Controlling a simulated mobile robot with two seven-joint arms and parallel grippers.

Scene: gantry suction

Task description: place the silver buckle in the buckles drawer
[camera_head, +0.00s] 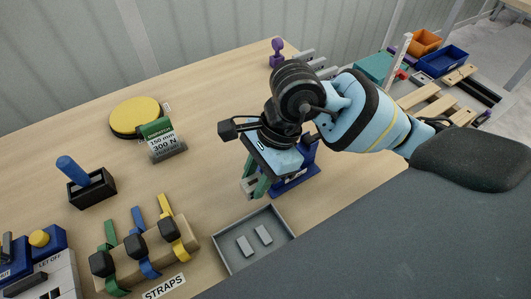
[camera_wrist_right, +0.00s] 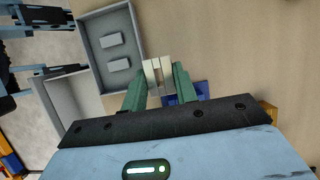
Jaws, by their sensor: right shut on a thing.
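My right gripper (camera_head: 255,183) is shut on a pale silver piece, which I take to be the silver buckle (camera_wrist_right: 158,72). The piece sits between the green fingers in the right wrist view, and the gripper (camera_wrist_right: 158,88) hides part of it. In the head view the gripper is above the table, just behind a grey open tray (camera_head: 222,251), which looks like the drawer. Two small light-grey blocks lie in the tray. It also shows in the right wrist view (camera_wrist_right: 88,60), left of the fingers. I read no buckles label. My left gripper is not in view.
A blue labelled stand (camera_head: 296,181) is close behind the gripper. A strap rack (camera_head: 150,250) marked STRAPS is left of the tray. The table between is clear.

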